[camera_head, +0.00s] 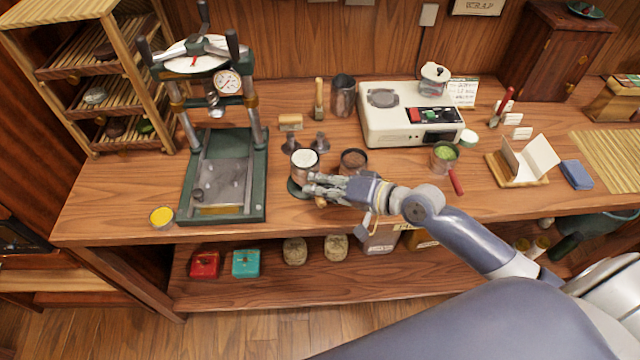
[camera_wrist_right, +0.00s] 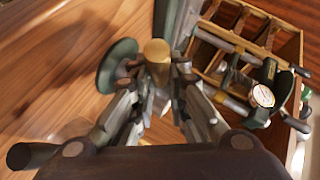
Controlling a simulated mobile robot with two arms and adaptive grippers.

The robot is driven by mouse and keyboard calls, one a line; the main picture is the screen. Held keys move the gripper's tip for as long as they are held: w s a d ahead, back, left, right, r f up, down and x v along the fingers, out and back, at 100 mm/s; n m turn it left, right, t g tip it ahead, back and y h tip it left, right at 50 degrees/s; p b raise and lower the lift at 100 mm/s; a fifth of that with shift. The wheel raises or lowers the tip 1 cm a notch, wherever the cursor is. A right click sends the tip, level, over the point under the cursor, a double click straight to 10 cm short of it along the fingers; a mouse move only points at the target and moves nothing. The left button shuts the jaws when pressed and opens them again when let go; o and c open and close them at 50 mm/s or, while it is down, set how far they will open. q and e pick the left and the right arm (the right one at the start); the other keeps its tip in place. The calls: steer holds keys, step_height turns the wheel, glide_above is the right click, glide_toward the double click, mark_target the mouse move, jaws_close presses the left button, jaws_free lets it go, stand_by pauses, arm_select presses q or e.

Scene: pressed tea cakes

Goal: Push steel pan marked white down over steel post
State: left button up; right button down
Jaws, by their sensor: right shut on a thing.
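A steel pan with a white top (camera_head: 305,163) shows in the head view, just left of my right gripper (camera_head: 318,188). My right gripper is shut on a tan-ended piece, whose round end (camera_wrist_right: 157,51) sticks out between the fingers in the wrist view. I cannot tell whether this piece is joined to the pan. The steel post is not clearly visible. My left gripper is not in view.
Two small dark steel pieces (camera_head: 319,141) stand behind the pan, and a brown-filled cup (camera_head: 353,161) stands right of it. The green press (camera_head: 258,190) is at left. A white machine (camera_head: 375,125) stands behind. Open wood lies in front between press and gripper.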

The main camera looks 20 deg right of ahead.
steer(key=shift+f+b, duration=0.45)
steer(key=shift+f, duration=0.2)
steer(key=shift+f+b, duration=0.75)
steer(key=shift+f, duration=0.25)
stand_by(0.4)
steer(key=c, duration=1.5)
jaws_free()
steer(key=shift+f, duration=0.1)
steer(key=shift+s, duration=0.1)
steer(key=shift+v, duration=6)
